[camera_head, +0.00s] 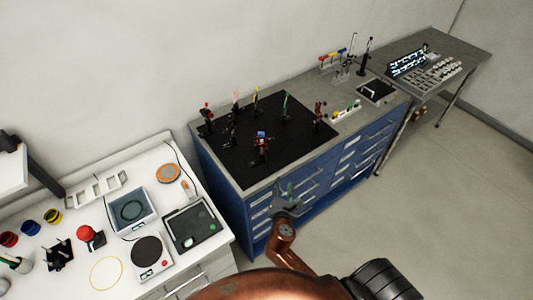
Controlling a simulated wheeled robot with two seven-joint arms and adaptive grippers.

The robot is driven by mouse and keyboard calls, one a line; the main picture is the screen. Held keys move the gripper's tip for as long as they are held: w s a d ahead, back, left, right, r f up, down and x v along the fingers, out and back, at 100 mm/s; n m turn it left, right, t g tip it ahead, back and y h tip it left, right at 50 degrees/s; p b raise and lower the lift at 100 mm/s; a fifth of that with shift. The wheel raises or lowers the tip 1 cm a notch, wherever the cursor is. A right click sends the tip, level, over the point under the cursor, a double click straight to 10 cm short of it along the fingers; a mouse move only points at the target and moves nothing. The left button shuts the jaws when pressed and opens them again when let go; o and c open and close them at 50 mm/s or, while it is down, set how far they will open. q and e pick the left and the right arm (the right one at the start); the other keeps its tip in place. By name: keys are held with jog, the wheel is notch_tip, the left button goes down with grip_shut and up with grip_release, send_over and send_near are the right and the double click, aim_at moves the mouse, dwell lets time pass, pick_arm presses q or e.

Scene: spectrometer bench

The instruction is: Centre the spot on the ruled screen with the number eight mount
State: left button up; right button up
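A black optical board (245,165) lies on a blue drawer cabinet (215,170) and carries several small upright mounts. A mount with red and blue parts (262,141) stands near the board's front edge. A mount with a green upright plate (286,107) stands further back, and a red-topped mount (206,113) is at the back left. The mounts' numbers, the ruled screen and any light spot are too small to make out. My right gripper (288,192) is in front of the cabinet's drawers, apart from the mounts; its finger gap is unclear. My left gripper is out of view.
A white bench (85,285) at left holds a balance (148,252), a dark tray (192,229), a blue-grey basin (131,211) and coloured jars. A small rack (345,113) is right of the board. A grey side table (455,50) stands far right. The floor at right is clear.

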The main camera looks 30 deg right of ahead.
aim_at(267, 151)
jog(key=w+a+r+n+t, duration=0.4)
jog(key=a+r+n, duration=0.1)
jog(key=r+n, duration=0.35)
jog(key=x, duration=0.8)
jog(key=shift+w+r+p, duration=0.15)
jog(key=shift+p, duration=0.2)
jog(key=shift+c, duration=0.4)
jog(key=shift+a, duration=0.1)
grip_shut()
